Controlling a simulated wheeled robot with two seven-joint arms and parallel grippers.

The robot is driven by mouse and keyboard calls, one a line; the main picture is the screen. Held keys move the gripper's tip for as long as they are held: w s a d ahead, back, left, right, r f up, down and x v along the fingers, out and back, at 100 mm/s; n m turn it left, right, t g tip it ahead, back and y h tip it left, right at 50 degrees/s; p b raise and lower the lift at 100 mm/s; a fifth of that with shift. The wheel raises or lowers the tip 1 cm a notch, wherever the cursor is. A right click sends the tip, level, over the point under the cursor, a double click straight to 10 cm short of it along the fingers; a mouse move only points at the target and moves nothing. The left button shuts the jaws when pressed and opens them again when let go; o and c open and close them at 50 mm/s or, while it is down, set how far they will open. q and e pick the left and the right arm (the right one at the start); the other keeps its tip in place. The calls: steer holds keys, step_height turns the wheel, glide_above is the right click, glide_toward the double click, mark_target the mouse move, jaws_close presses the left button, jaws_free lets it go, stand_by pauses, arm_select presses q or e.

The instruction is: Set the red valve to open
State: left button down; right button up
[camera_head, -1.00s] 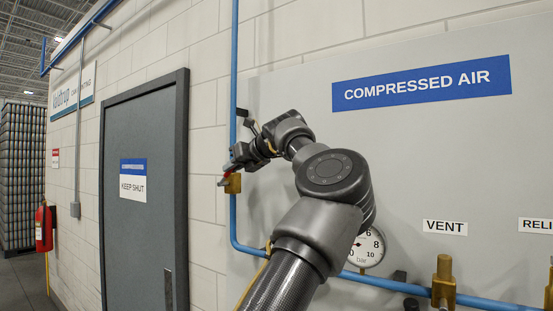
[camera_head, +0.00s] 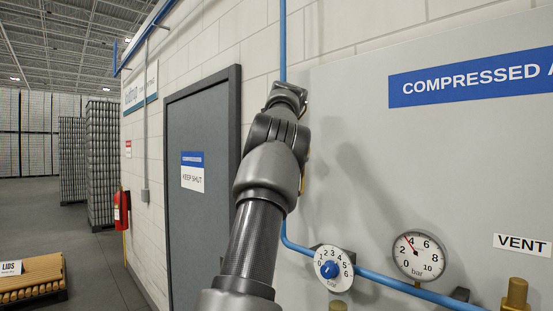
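The red valve is not visible now. The blue vertical pipe (camera_head: 283,45) passes behind my arm, which hides the stretch where the valve could be. One arm, apparently my left, reaches up from the bottom of the head view to this pipe. Its wrist end is in front of the pipe, and its gripper fingers are hidden behind the arm. I cannot tell whether they touch the valve. My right gripper is out of view.
A blue-knobbed dial (camera_head: 333,268) and a pressure gauge (camera_head: 419,255) are right of my arm along the lower pipe. A brass fitting (camera_head: 515,295) is at lower right. A grey door (camera_head: 200,235) stands left. Open floor lies further left.

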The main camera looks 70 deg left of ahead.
arm_select(q)
steer(key=shift+r, duration=0.1)
steer(key=c, duration=1.4)
jaws_free()
steer(key=shift+a, duration=0.15)
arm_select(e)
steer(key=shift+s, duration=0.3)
arm_select(q)
steer(key=shift+d+r, duration=0.35)
steer(key=shift+r, duration=0.25)
steer(key=shift+w+d+r, duration=0.15)
steer(key=shift+d+r, duration=0.15)
steer(key=shift+r, duration=0.2)
steer(key=w+d+b, duration=0.3)
steer(key=d+b, duration=0.3)
steer(key=d, duration=0.5)
steer(key=shift+d, duration=0.3)
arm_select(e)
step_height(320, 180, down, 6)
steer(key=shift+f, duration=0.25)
arm_select(q)
steer(key=shift+r, duration=0.1)
